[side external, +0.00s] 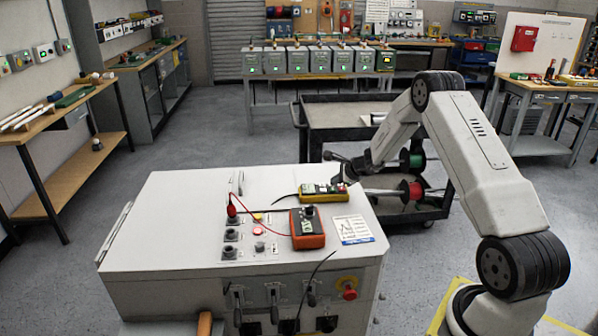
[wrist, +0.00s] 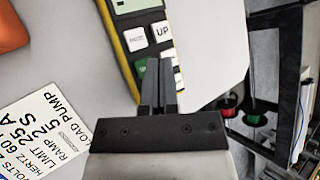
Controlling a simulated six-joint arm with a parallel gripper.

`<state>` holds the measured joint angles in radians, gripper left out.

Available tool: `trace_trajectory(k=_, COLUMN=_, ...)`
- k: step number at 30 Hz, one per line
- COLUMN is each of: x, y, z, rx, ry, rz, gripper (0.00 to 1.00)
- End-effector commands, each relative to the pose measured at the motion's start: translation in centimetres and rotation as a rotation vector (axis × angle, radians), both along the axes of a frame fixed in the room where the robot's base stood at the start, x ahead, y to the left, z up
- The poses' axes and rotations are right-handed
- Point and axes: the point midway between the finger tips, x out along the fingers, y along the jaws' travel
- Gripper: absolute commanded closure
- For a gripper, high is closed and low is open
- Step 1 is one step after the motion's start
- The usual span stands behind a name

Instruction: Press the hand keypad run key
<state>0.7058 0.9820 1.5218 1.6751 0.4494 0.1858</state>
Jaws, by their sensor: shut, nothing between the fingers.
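The hand keypad (side external: 318,196) is yellow and lies on the white cabinet top (side external: 185,215) in the side view. In the wrist view the keypad (wrist: 150,20) has a yellow edge, a dark face and white keys, one marked UP (wrist: 162,33). A green key (wrist: 141,72) shows just left of the fingers and is partly covered; its label is not readable. My gripper (wrist: 158,64) is shut and empty, with its fingertips over the lower keys. In the side view my gripper (side external: 347,178) is at the keypad's right end. Contact with a key cannot be told.
An orange meter (side external: 308,238) with a red lead lies in front of the keypad. Pushbuttons and a red probe (side external: 232,209) stand to its left. A printed label (side external: 352,230) is on the top's right. A dark cart (side external: 345,117) with cable reels stands behind.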

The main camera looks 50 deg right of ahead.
Motion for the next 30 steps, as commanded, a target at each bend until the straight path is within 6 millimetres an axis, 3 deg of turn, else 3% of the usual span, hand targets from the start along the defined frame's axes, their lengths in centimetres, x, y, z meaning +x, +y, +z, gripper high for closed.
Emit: trace_trajectory(k=30, x=0.00, y=0.00, z=-0.93, rx=0.000, ry=0.000, rz=0.000, gripper=1.00)
